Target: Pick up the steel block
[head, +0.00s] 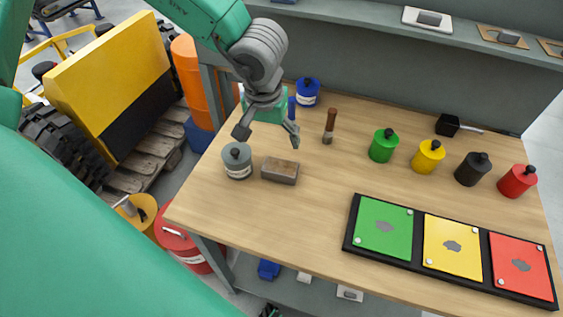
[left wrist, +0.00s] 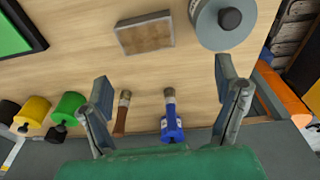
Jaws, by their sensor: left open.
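A small rectangular block (head: 280,171) with grey sides and a brownish top lies flat on the wooden table; it looks like the steel block. It also shows in the left wrist view (left wrist: 145,35), beyond the fingertips. My left gripper (head: 266,131) is open and empty above the table, with its fingers spread wide. In the head view the block appears just below the fingertips. In the left wrist view the gripper (left wrist: 163,75) has nothing between its fingers, and the block is apart from them. My right gripper cannot be made out.
A grey knobbed canister (head: 237,161) stands close left of the block. A brown-handled brush (head: 329,127), a blue-handled tool (head: 291,108) and a blue canister (head: 307,92) stand behind. Green (head: 383,146) and other coloured canisters are right. A three-colour tray (head: 352,242) lies front right.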

